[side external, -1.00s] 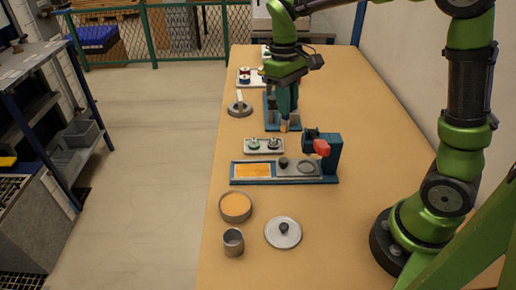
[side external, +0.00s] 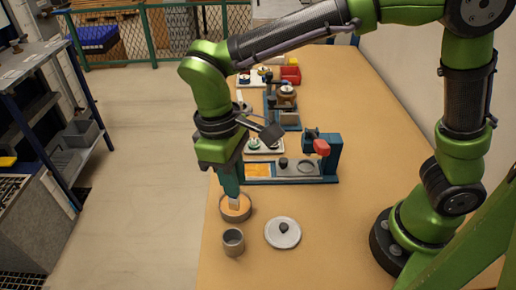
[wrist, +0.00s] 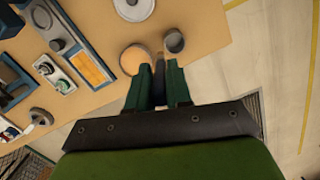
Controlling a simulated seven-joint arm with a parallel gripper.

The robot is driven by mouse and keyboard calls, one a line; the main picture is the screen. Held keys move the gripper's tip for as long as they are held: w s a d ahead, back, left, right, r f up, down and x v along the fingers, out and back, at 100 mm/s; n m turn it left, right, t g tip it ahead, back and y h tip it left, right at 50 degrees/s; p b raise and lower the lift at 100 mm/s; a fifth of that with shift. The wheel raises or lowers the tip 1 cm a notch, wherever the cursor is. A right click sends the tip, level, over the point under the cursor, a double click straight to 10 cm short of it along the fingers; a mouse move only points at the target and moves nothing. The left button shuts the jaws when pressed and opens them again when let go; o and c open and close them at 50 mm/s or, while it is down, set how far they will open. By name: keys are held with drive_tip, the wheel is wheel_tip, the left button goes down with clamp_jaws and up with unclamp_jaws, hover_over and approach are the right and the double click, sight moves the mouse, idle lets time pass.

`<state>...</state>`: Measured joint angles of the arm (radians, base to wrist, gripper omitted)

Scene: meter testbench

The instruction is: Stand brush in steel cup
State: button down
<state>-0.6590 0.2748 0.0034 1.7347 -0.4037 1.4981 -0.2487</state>
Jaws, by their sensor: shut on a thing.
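The steel cup (side external: 233,245) is a small grey open cylinder standing upright at the near left of the table. It also shows in the wrist view (wrist: 174,42), just ahead of my fingertips. My gripper (side external: 231,183) points down, shut on the brush (side external: 234,203). Only the brush's pale lower end shows beneath the fingers in the side view; the fingers hide the rest. In the wrist view, a dark part of the brush (wrist: 158,80) shows between the green fingers. The brush appears over or in front of the round orange-filled dish, apart from the cup.
The round dish (side external: 236,214) stands just behind the cup. A grey lid with a dark knob (side external: 283,236) lies to the cup's right. A blue fixture (side external: 320,176) stands behind.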

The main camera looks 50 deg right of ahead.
drive_tip(key=shift+m, duration=0.5)
drive_tip(key=f, duration=0.3)
drive_tip(key=s+a+f, duration=0.1)
drive_tip(key=f, duration=0.3)
drive_tip(key=a+f, duration=0.1)
drive_tip(key=f, duration=0.2)
drive_tip(key=shift+s+a+f, duration=0.15)
drive_tip(key=shift+s+a, duration=0.05)
drive_tip(key=shift+s, duration=0.05)
drive_tip(key=shift+f, duration=0.15)
drive_tip(key=c, duration=1)
unclamp_jaws()
drive_tip(key=shift+c, duration=0.2)
